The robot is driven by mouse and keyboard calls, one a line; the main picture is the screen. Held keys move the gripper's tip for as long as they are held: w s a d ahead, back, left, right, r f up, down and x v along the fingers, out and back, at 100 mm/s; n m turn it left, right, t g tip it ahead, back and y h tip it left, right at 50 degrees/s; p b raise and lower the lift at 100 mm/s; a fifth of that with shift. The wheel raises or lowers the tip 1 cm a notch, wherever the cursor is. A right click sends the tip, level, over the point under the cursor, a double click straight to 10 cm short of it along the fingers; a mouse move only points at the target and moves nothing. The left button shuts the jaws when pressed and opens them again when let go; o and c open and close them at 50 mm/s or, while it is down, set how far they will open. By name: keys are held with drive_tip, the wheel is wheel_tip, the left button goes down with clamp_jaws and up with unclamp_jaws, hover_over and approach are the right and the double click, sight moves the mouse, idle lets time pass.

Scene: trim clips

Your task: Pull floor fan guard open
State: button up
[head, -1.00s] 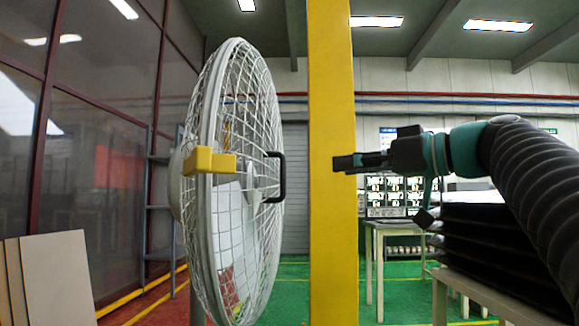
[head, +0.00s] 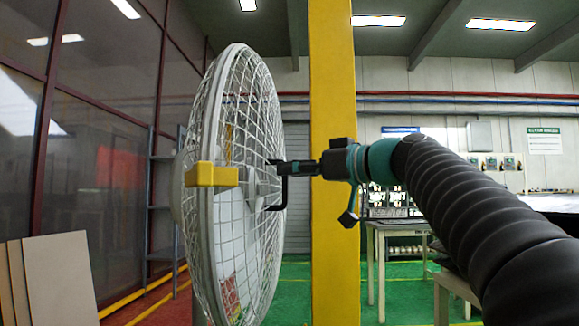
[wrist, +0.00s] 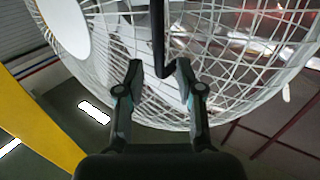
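The floor fan guard (head: 250,110) is a round white wire cage seen nearly edge-on left of centre in the head view. A yellow latch block (head: 212,174) sits on its near rim. A black handle (head: 279,201) stands out from the guard's front. My gripper (head: 277,168) is level with the upper part of the handle and overlaps it in the head view. In the wrist view the handle (wrist: 158,40) comes down between the two fingertips of my gripper (wrist: 167,80). The fingers are apart, with gaps beside the bar.
A yellow post (head: 333,90) stands just behind my gripper in the head view. Tan panels (head: 58,275) lean at the lower left. A table (head: 390,228) stands beyond the post. The green floor between fan and table is clear.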

drive_tip(key=shift+x, duration=0.8)
drive_tip(key=shift+c, duration=0.3)
clamp_jaws()
